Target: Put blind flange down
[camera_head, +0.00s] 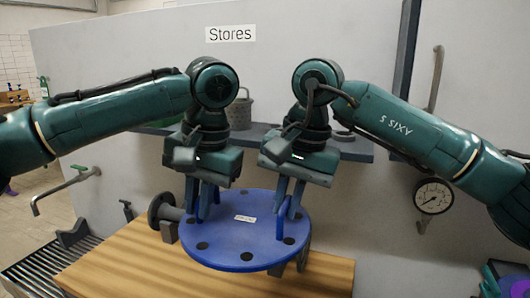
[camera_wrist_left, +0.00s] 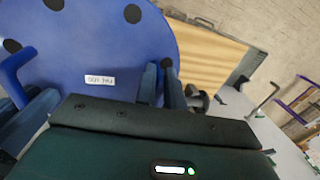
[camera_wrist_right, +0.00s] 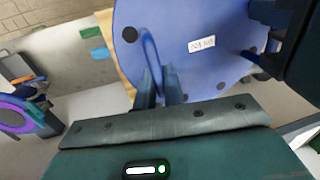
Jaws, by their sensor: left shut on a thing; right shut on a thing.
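The blind flange (camera_head: 240,245) is a round blue disc with dark bolt holes, a small white label and two blue handles on top. My left gripper (camera_head: 199,210) is shut on its left handle and my right gripper (camera_head: 287,208) is shut on its right handle. The disc lies roughly flat above the wooden worktop (camera_head: 130,262); I cannot tell whether it touches the top. The flange also shows in the left wrist view (camera_wrist_left: 95,45) and in the right wrist view (camera_wrist_right: 195,75), where a handle (camera_wrist_right: 150,50) rises by the fingers. The flange's underside is hidden.
A dark flanged pipe piece (camera_head: 163,213) is just left of the disc. The worktop's front left is bare. A roller conveyor (camera_head: 45,268) lies at left. A grey shelf (camera_head: 355,148) with a bucket (camera_head: 239,112) is behind. A gauge (camera_head: 433,197) hangs at right.

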